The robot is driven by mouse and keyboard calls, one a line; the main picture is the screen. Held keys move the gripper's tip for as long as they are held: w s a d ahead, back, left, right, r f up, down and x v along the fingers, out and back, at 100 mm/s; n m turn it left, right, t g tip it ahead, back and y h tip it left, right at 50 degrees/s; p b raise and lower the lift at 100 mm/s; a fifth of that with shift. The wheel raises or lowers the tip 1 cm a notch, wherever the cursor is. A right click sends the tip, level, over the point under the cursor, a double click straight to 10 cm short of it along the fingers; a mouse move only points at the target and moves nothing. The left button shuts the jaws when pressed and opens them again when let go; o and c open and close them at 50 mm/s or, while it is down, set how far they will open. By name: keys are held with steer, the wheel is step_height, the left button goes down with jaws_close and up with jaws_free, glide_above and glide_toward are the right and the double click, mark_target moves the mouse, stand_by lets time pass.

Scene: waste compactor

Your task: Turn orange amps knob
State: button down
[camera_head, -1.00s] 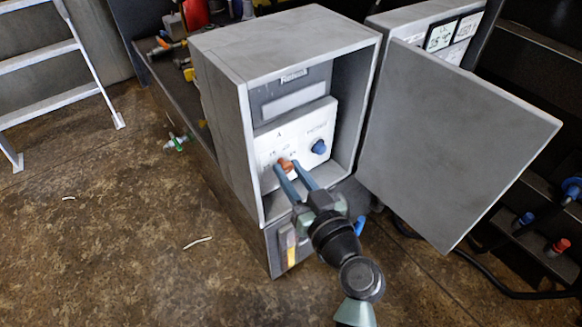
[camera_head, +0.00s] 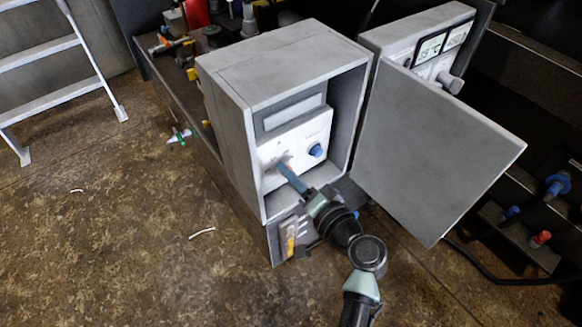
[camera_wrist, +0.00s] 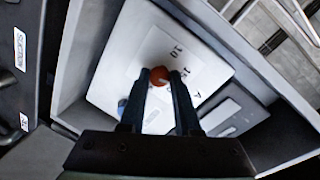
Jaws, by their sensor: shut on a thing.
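The orange amps knob (camera_wrist: 160,76) sits on the white panel (camera_wrist: 112,70) inside the grey box. In the wrist view it lies between the two fingertips of my gripper (camera_wrist: 160,77), which is shut on it. In the head view my gripper (camera_head: 282,166) reaches into the open box and hides the knob. There one finger lies behind the other, so the fingers show almost as one blue bar. A blue knob (camera_head: 315,151) is on the same panel, to the right.
The grey box (camera_head: 232,120) stands open, its side walls close around my gripper. Its door (camera_head: 440,150) is swung out to the right. A white stepladder (camera_head: 60,90) stands at the far left. The brown floor at left is mostly clear.

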steer(key=shift+d+f+m+g+y+p, duration=0.1)
steer(key=shift+m+g+y+p, duration=0.3)
steer(key=shift+m+p, duration=1.2)
steer(key=shift+d+f+m+g+y+p, duration=0.1)
steer(key=shift+m+g+y+p, duration=0.35)
steer(key=shift+m, duration=2.05)
steer(key=c, duration=0.6)
jaws_free()
steer(key=shift+r, duration=0.1)
steer(key=shift+w, duration=0.1)
